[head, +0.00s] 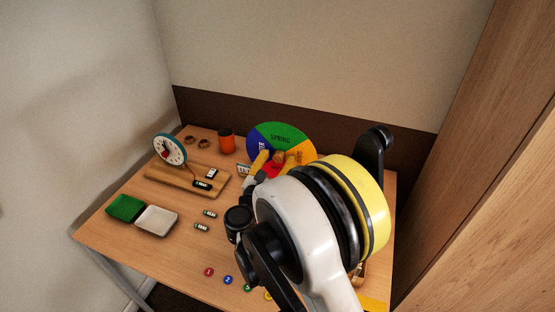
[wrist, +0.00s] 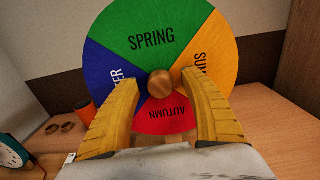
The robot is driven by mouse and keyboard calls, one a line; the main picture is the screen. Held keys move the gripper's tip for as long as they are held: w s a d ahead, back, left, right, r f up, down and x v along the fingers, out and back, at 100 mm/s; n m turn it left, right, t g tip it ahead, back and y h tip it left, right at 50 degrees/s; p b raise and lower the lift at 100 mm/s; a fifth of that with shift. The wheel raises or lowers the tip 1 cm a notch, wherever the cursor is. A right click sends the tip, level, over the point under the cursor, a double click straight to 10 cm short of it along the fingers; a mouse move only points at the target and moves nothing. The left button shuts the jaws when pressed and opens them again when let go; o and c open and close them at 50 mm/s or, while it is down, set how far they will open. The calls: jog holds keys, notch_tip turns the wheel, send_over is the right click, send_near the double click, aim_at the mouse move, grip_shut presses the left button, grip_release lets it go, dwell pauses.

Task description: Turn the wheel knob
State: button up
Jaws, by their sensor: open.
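The season wheel (wrist: 153,42) stands upright, with green SPRING at the top, yellow at the right, red AUTUMN at the bottom and blue at the left. Its round wooden knob (wrist: 160,83) sits at the centre. My gripper (wrist: 160,82) is open, with its two yellow fingers pointing at the wheel, one on each side of the knob. I cannot tell whether either finger touches the knob. In the head view the wheel (head: 281,134) stands at the back of the table, and my arm hides its lower right part.
The wooden table (head: 160,245) carries a clock (head: 169,149) on the left, an orange cup (head: 226,141), a green tray (head: 125,207) and a white tray (head: 156,219). Small labelled pieces and coloured discs lie in the middle and front. A wooden panel (head: 480,160) rises at right.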

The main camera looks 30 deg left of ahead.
jog(key=shift+c, duration=0.6)
grip_shut()
jog(key=shift+n, duration=0.4)
jog(key=n+b, duration=0.1)
jog(key=n, duration=0.2)
jog(key=shift+f+n+b, duration=0.1)
jog(key=shift+n+b, duration=0.2)
jog(key=shift+b, duration=0.1)
jog(key=n+b, duration=0.1)
jog(key=n, duration=0.3)
jog(key=shift+a+n, duration=0.15)
jog(key=shift+n, duration=0.15)
jog(key=n+b, duration=0.1)
jog(key=n, duration=0.3)
jog(key=shift+n, duration=0.3)
jog(key=shift+n+b, duration=0.55)
jog(key=shift+n, duration=1.55)
